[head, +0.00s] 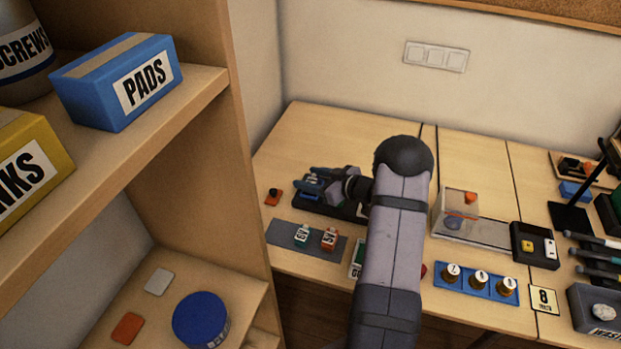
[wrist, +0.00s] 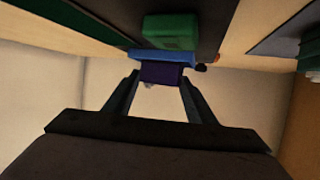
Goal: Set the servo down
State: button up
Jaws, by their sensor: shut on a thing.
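The servo is a small dark blue block (wrist: 162,74) between my fingertips in the wrist view. My gripper (wrist: 160,84) is shut on it. In the head view my gripper (head: 318,180) is at the left part of the table, low over a dark tray (head: 345,210). A bit of blue (head: 312,188), likely the servo, shows by the fingers there. The fingers and wrist hide part of it. I cannot tell whether the servo touches the surface below.
A grey mat (head: 290,236) with a green-and-white block (head: 302,234) and an orange-and-white block (head: 329,239) lies in front. A small red-and-black part (head: 272,197) lies to the left. A clear box (head: 458,207) and blue tray (head: 476,288) stand right of my arm. A wooden shelf (head: 185,110) rises at left.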

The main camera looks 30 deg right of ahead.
jog(key=shift+f, duration=0.15)
jog(key=o, duration=1)
jog(key=shift+o, duration=0.2)
